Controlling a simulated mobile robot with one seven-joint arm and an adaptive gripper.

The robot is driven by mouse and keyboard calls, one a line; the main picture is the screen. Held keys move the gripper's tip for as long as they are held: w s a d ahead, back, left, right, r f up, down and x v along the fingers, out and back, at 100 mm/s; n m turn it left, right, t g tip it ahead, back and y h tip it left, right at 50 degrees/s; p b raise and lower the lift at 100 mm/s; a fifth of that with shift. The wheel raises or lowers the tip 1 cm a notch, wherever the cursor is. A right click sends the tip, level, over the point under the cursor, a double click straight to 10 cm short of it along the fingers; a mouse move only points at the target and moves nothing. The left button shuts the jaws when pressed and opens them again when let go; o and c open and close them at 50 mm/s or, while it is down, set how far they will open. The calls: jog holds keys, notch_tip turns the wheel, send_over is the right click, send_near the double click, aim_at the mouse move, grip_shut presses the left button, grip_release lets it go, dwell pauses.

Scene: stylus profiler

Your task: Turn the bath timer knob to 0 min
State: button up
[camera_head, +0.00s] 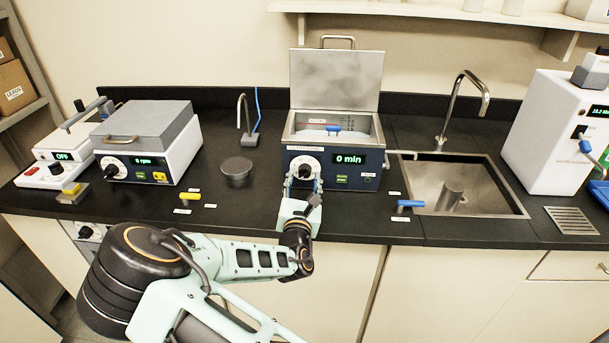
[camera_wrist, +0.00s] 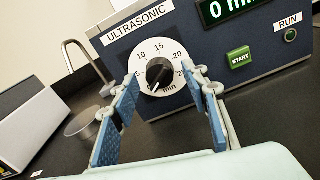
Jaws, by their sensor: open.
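The ultrasonic bath (camera_head: 335,175) stands at the middle of the bench with its lid raised. Its display (camera_head: 349,159) reads 0 min. The timer knob (camera_wrist: 159,74) is black on a white dial marked from 5 up to 25 in the wrist view; its pointer faces the lower left, near the bottom of the dial. The knob also shows in the head view (camera_head: 305,171). My gripper (camera_wrist: 162,95) is open, its blue-padded fingers on either side of the dial's lower part. I cannot tell whether they touch the dial. Nothing is between them but the knob beyond.
A sink (camera_head: 470,182) is to the right, a blue-handled valve (camera_head: 409,204) in front. A round dark dish (camera_head: 236,168) stands to the left.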

jog(key=shift+s+a+p, duration=0.15)
jog(key=shift+s+p, duration=0.15)
jog(key=shift+s, duration=3.7)
